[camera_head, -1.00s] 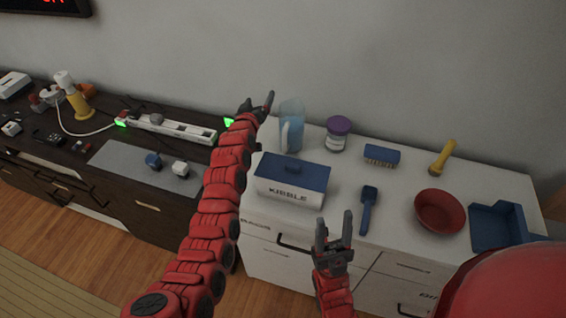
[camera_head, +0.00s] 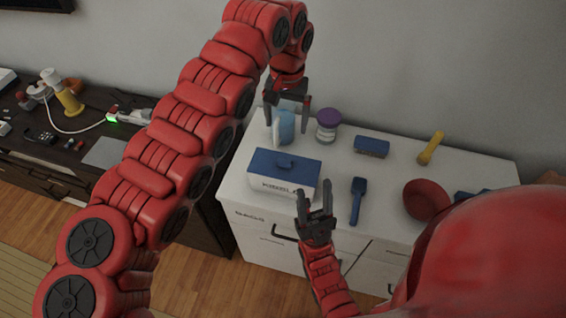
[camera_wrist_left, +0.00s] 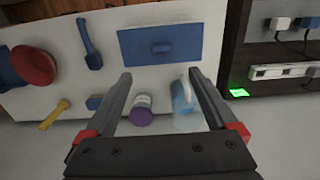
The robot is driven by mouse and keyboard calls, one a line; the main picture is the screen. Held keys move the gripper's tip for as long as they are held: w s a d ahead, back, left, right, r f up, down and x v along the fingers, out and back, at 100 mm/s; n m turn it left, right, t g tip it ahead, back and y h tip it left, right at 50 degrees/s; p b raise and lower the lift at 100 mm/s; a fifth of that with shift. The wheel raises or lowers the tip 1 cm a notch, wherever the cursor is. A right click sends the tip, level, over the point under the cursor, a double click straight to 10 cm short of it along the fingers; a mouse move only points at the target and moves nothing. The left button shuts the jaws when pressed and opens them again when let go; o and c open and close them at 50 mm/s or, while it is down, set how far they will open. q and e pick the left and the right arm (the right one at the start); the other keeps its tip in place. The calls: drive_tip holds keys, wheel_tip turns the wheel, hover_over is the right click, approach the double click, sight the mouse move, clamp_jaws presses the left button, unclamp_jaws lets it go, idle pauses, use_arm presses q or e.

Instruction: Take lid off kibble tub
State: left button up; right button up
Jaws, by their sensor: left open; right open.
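The kibble tub (camera_head: 268,185) is a white box on the white cabinet top, its lettering partly hidden by my right gripper. The lid (camera_wrist_left: 160,46) also shows in the left wrist view, ahead of the fingers. My left gripper (camera_head: 287,126) is open and empty, raised behind the tub, in line with the blue pitcher in the head view. My right gripper (camera_head: 314,198) is open and empty at the tub's front right corner; I cannot tell whether it touches.
A translucent blue pitcher (camera_wrist_left: 184,105) and a purple-lidded jar (camera_head: 328,124) stand behind the tub. A blue brush (camera_head: 371,146), yellow-handled tool (camera_head: 431,148), blue scoop (camera_head: 357,200) and red bowl (camera_head: 427,199) lie to the right. A dark desk with a power strip is at left.

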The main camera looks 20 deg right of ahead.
use_arm(q)
drive_tip(key=p, duration=0.4)
hover_over(285, 161)
drive_tip(key=f, duration=1)
drive_tip(key=shift+s+d, duration=0.1)
drive_tip(key=shift+s, duration=0.25)
drive_tip(key=shift+w+f, duration=0.1)
drive_tip(key=shift+f, duration=0.4)
wheel_tip(285, 161, down, 4)
drive_tip(key=shift+w+f+p, duration=0.15)
drive_tip(key=shift+f+p, duration=0.1)
drive_tip(key=shift+p, duration=0.9)
drive_tip(key=shift+f, duration=0.2)
clamp_jaws()
drive_tip(key=shift+w, duration=0.1)
drive_tip(key=shift+r, duration=0.1)
